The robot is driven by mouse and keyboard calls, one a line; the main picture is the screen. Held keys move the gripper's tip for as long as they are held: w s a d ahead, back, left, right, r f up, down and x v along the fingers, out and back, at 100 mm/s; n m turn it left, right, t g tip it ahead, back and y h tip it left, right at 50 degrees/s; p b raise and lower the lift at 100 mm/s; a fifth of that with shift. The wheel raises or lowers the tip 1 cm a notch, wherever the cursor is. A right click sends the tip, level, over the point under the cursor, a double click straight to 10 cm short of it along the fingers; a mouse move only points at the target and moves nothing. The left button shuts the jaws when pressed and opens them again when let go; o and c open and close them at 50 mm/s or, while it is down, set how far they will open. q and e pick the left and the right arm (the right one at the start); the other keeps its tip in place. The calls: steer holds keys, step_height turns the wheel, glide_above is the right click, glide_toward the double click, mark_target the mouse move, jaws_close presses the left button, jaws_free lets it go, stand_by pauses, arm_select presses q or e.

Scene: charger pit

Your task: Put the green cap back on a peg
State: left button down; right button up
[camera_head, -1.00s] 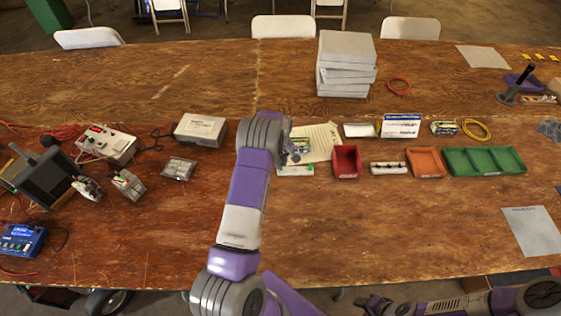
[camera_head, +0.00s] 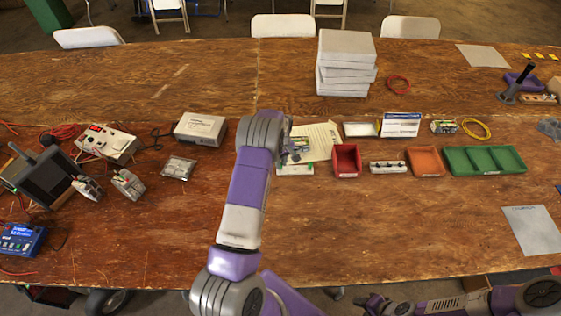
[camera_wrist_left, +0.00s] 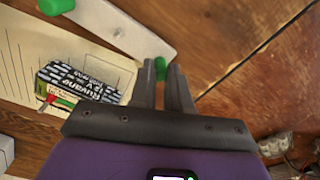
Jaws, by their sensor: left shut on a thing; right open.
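The green cap (camera_wrist_left: 160,68) is pinched between the fingertips of my left gripper (camera_wrist_left: 163,72) in the left wrist view. It appears over the near end of a white strip (camera_wrist_left: 130,30); I cannot tell whether it touches it. Another green cap (camera_wrist_left: 57,5) is on the strip's far end, and a small bare peg (camera_wrist_left: 118,33) shows between them. In the head view the strip (camera_head: 296,170) is partly visible below my left gripper (camera_head: 297,153), whose wrist hides much of it. My right gripper (camera_head: 374,304) is low at the front edge, open, its fingers unclear.
A battery pack (camera_wrist_left: 80,82) lies on paper (camera_wrist_left: 25,55) beside the strip. A red bin (camera_head: 346,161), a white peg rack (camera_head: 388,167), an orange bin (camera_head: 425,162) and a green tray (camera_head: 485,160) stand to the right. The front of the table is mostly clear.

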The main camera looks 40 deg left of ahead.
arm_select(q)
steer(key=shift+f+b, duration=0.2)
steer(key=shift+b, duration=0.3)
stand_by(0.8)
steer(key=c, duration=1)
jaws_free()
steer(key=shift+o, duration=1)
steer(key=shift+r+p, duration=2.15)
steer(key=shift+r, duration=1.65)
